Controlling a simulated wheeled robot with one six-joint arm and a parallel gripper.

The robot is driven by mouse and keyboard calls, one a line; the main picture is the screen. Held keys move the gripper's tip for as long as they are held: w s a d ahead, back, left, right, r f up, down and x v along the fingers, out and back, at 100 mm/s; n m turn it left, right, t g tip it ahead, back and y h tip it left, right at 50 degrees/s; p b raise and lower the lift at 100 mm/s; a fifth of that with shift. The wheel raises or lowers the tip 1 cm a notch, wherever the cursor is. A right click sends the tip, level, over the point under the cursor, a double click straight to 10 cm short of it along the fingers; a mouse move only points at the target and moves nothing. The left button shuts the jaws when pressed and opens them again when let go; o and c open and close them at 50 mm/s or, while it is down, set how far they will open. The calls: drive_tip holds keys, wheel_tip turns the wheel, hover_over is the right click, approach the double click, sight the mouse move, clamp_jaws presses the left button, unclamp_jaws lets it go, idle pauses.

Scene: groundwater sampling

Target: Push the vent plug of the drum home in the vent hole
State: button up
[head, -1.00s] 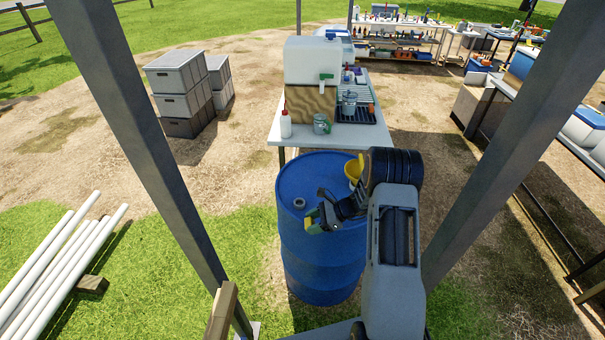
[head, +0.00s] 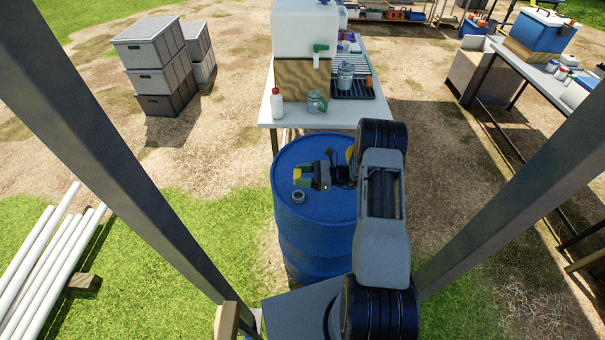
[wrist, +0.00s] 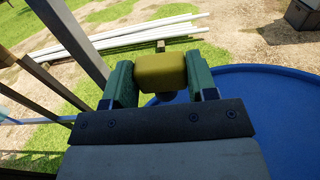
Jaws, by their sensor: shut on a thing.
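The blue drum (head: 318,235) stands upright in front of the table. A grey ring-shaped fitting (head: 298,196) sits on the left of its top; I cannot tell whether this is the vent hole. My gripper (head: 303,178) is over the left part of the drum top, its green fingers pointing left. It is shut on a yellow block-like plug (wrist: 160,72), held between both fingers in the wrist view. A dark blue-grey part shows just under the plug. The plug's lower end and any contact with the drum are hidden.
A yellow funnel (head: 350,153) shows on the drum, partly behind my arm. The table (head: 345,112) behind holds a white tank (head: 304,45), a bottle (head: 276,104) and a jar (head: 316,101). Grey posts flank the drum. White pipes (head: 45,255) lie at the left.

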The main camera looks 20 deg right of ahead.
idle(0.3)
drive_tip(key=b, duration=0.6)
hover_over(303, 196)
drive_tip(key=shift+w+f, duration=0.1)
drive_tip(key=shift+f, duration=2.65)
drive_tip(key=shift+f+b, duration=1.6)
drive_tip(key=shift+b, duration=0.2)
drive_tip(key=o, duration=1)
drive_tip(key=shift+d, duration=0.1)
drive_tip(key=b+v, duration=0.3)
drive_tip(key=v, duration=1)
drive_tip(key=shift+d+r, duration=0.1)
drive_tip(key=shift+d, duration=0.2)
